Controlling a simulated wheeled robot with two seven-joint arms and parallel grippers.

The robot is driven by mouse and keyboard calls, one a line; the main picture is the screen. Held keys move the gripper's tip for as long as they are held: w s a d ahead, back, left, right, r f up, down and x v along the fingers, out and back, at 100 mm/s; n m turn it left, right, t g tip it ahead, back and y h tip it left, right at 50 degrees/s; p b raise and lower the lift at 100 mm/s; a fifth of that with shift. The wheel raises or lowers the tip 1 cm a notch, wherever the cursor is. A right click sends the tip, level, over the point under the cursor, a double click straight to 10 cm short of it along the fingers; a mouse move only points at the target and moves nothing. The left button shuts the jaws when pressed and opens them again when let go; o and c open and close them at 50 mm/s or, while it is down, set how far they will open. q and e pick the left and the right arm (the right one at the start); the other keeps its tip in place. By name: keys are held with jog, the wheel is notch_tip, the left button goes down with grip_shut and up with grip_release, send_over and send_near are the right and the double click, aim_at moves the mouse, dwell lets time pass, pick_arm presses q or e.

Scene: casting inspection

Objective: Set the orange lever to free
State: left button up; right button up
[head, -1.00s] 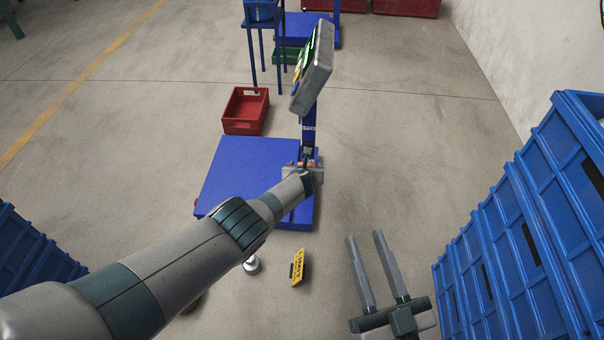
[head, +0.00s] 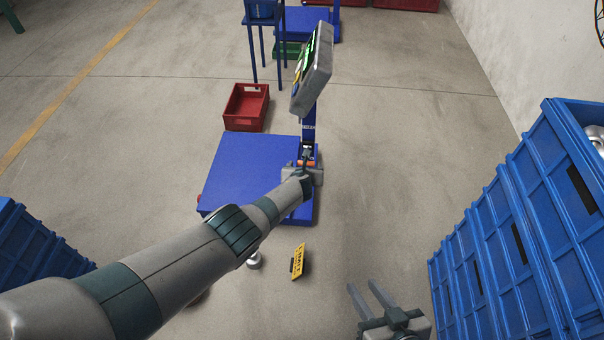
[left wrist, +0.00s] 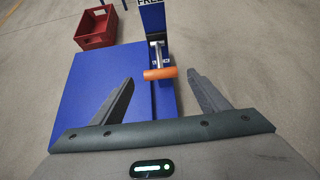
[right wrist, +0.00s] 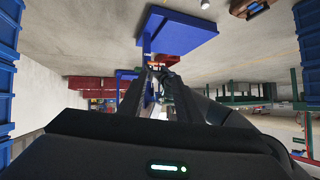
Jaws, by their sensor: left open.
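The orange lever (left wrist: 160,73) shows in the left wrist view as a crosswise orange grip on a short metal stem, at the foot of the blue scale column (left wrist: 153,22). A label reading FREE is partly cut off above it. My left gripper (left wrist: 161,78) is open, with its fingers on either side of the grip and no visible contact. In the head view a bit of the lever (head: 306,163) shows just past my left gripper (head: 303,170), which hides part of it. My right gripper (head: 363,286) is open and empty, low in the head view.
The blue scale platform (head: 245,170) lies left of the column, with a tilted grey display (head: 313,80) on top. A red crate (head: 246,108) stands behind. A yellow sign (head: 298,262) lies on the floor. Blue crates (head: 510,230) stand at right.

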jog(key=s+d+f+g+h+p, duration=0.4)
jog(key=s+d+g+p, duration=0.35)
jog(key=d, duration=0.25)
pick_arm(q)
jog(key=p+v, duration=0.4)
jog(key=v, duration=0.8)
jog(key=shift+s, duration=0.2)
pick_arm(e)
notch_tip(320, 180, down, 11)
jog(key=shift+d+f+m, duration=0.2)
jog(key=shift+d+m, duration=0.05)
jog(key=shift+m, duration=0.05)
